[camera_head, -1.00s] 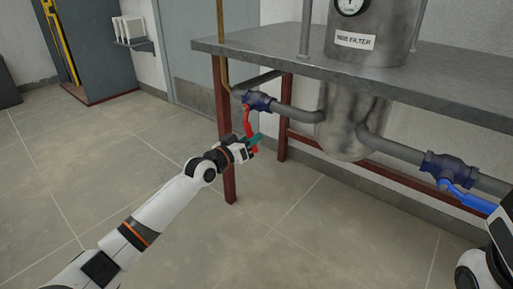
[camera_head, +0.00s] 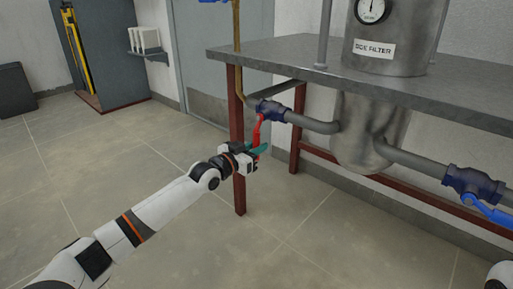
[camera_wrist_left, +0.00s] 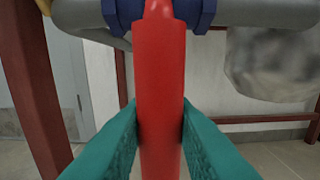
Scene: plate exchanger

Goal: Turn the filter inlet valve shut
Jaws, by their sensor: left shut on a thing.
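A red valve lever (camera_head: 257,134) hangs down from a dark blue valve body (camera_head: 271,111) on the grey pipe at the left of the filter. My left gripper (camera_head: 259,153), with teal fingers, is shut on the lower part of this lever. In the left wrist view the lever (camera_wrist_left: 160,80) stands upright between the two teal fingers, below the blue valve body (camera_wrist_left: 197,12). The lever points across the pipe. The steel filter vessel (camera_head: 366,125) is labelled and passes through the table.
A second blue valve (camera_head: 472,184) with a blue lever (camera_head: 486,208) sits on the pipe at the right. The grey tabletop (camera_head: 290,62) overhangs the pipes. A dark red table leg (camera_head: 239,195) stands close to my left gripper.

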